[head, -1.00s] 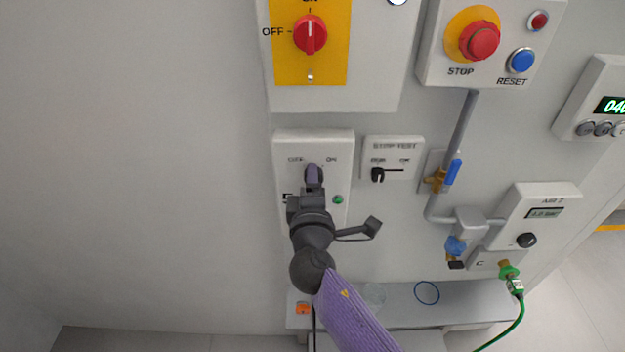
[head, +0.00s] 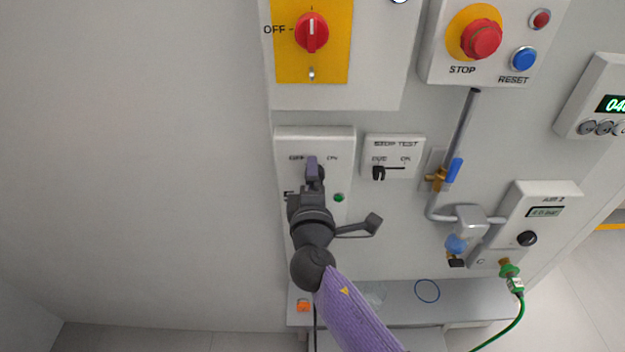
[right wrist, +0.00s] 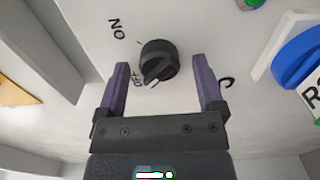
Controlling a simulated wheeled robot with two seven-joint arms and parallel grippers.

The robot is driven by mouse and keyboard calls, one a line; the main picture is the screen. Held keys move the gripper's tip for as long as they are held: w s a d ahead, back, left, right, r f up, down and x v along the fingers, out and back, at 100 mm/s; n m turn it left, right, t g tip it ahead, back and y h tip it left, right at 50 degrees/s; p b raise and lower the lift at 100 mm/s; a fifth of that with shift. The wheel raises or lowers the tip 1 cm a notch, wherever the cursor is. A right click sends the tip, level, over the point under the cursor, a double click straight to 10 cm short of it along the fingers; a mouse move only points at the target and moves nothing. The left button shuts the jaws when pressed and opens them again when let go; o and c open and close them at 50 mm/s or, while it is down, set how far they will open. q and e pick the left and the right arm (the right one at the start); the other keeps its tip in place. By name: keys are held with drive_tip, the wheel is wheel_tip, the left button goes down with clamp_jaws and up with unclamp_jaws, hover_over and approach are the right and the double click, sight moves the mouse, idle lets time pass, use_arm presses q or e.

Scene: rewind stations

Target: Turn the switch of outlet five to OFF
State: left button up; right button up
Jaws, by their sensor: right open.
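The outlet switch is a black round knob (right wrist: 158,62) with a white pointer line, on a pale panel (head: 342,150) marked OFF and ON. In the right wrist view its pointer is turned toward the OFF mark. My right gripper (right wrist: 163,85) is open, its two purple fingers on either side of the knob's near side, with gaps to it. In the head view the right gripper (head: 312,168) covers much of the knob and part of the panel's lettering, so the outlet number cannot be read. My left gripper is not in view.
A red rotary switch (head: 312,33) on yellow sits above. A stop test box (head: 410,143), a red STOP button (head: 481,39), a blue RESET button (head: 523,59) and a blue-handled valve (head: 454,170) are to the right. The wall at left is bare.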

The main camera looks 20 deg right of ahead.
drive_tip(key=shift+s, duration=0.1)
drive_tip(key=v, duration=0.9)
drive_tip(key=shift+s+a+b, duration=0.15)
drive_tip(key=shift+s+b, duration=0.15)
drive_tip(key=shift+s, duration=0.1)
